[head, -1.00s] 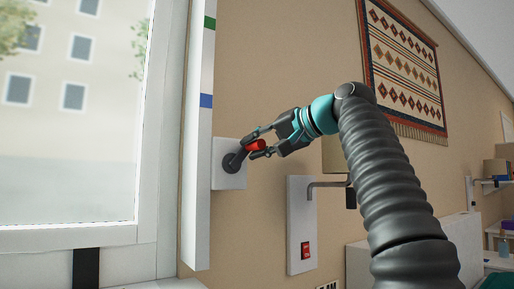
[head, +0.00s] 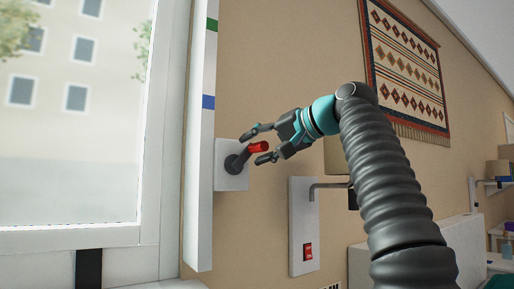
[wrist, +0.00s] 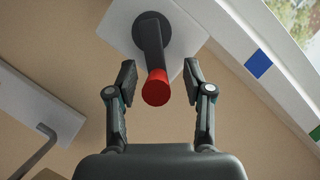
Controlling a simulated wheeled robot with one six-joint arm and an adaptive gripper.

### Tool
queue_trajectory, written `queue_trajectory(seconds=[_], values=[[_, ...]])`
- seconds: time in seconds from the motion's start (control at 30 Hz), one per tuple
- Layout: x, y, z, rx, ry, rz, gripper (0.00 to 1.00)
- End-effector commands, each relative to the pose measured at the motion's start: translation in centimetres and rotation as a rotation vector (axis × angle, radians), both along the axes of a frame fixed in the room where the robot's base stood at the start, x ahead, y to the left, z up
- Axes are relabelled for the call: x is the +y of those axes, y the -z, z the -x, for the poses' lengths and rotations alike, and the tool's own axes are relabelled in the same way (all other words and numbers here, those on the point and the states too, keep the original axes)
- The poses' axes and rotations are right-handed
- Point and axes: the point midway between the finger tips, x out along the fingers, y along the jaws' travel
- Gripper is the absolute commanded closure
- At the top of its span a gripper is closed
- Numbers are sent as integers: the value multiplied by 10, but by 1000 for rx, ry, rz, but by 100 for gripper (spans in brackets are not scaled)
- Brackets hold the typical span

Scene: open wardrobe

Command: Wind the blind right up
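The winding crank has a dark arm (head: 236,161) on a white wall plate (head: 231,182), right of the window, and ends in a red knob (head: 258,147). The crank points up and to the right in the head view. My gripper (head: 254,147) is open, with one finger on each side of the red knob and gaps between. In the wrist view, the red knob (wrist: 156,88) lies between the spread fingers of my gripper (wrist: 159,74), touching neither. No blind shows over the visible part of the window (head: 70,120); its top is out of view.
A white upright strip (head: 203,150) with a green mark (head: 211,24) and a blue mark (head: 208,102) stands left of the crank. A patterned rug hangs above (head: 405,65).

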Motion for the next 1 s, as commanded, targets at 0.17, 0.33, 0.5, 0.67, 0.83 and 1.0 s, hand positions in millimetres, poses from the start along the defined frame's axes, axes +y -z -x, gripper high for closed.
queue_trajectory(seconds=[0.17, 0.33, 0.5, 0.67, 0.83, 1.0], values=[[-5, -2, 3, -3, 3, -1, 48], [-22, -7, 16, -3, 4, 1, 48], [-42, -14, 34, -2, 3, 0, 48], [-53, -17, 43, 1, 1, 0, 48], [-57, -18, 46, 1, -1, 0, 48], [-56, -19, 46, 1, -1, 0, 48]])
